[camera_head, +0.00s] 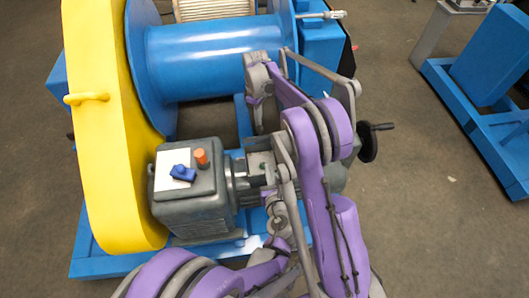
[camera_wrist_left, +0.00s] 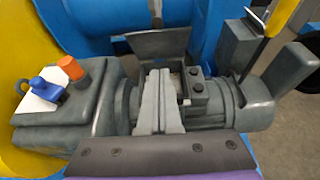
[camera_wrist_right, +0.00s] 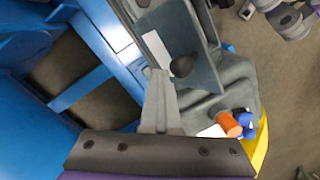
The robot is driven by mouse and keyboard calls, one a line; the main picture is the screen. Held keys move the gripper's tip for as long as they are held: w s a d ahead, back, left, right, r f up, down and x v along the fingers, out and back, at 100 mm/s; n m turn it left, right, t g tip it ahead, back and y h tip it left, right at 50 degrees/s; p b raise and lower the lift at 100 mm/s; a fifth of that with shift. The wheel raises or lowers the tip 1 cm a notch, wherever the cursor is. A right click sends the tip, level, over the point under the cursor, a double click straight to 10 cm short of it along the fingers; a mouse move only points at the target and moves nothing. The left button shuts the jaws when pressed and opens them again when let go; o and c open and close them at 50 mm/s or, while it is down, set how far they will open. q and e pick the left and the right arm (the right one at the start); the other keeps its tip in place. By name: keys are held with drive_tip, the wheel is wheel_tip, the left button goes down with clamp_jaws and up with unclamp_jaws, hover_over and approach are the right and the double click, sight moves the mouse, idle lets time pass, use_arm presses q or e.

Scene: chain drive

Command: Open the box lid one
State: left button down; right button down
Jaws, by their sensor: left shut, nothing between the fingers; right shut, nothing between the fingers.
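A grey terminal box (camera_wrist_left: 194,86) sits on the motor, and in the left wrist view its inside partly shows. Its grey lid (camera_wrist_left: 160,44) stands raised at the box's far edge. In the right wrist view the lid (camera_wrist_right: 180,42) shows a face with a white label and a dark round knob. My left gripper (camera_wrist_left: 160,74) is shut and empty, in front of the box and partly hiding it. My right gripper (camera_wrist_right: 158,73) is shut and empty, beside the lid on the drum side; I cannot tell whether it touches.
A grey housing (camera_head: 193,205) with an orange knob and a blue switch is left of the box. A yellow guard (camera_head: 105,130) stands further left, and a blue drum (camera_head: 205,58) behind. A black handwheel (camera_head: 368,142) juts out right. My arms cover much of the motor.

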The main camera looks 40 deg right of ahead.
sight(261, 137)
use_arm(q)
drive_tip(key=x, duration=0.3)
drive_tip(key=r+x, duration=0.1)
drive_tip(key=x, duration=0.3)
drive_tip(key=r+x, duration=0.1)
drive_tip(key=x, duration=0.3)
drive_tip(key=shift+w+d+f, duration=0.1)
drive_tip(key=shift+w+d, duration=0.1)
drive_tip(key=shift+w, duration=0.35)
drive_tip(key=shift+w+d+r, duration=0.3)
drive_tip(key=shift+w, duration=0.25)
use_arm(e)
drive_tip(key=shift+a, duration=0.1)
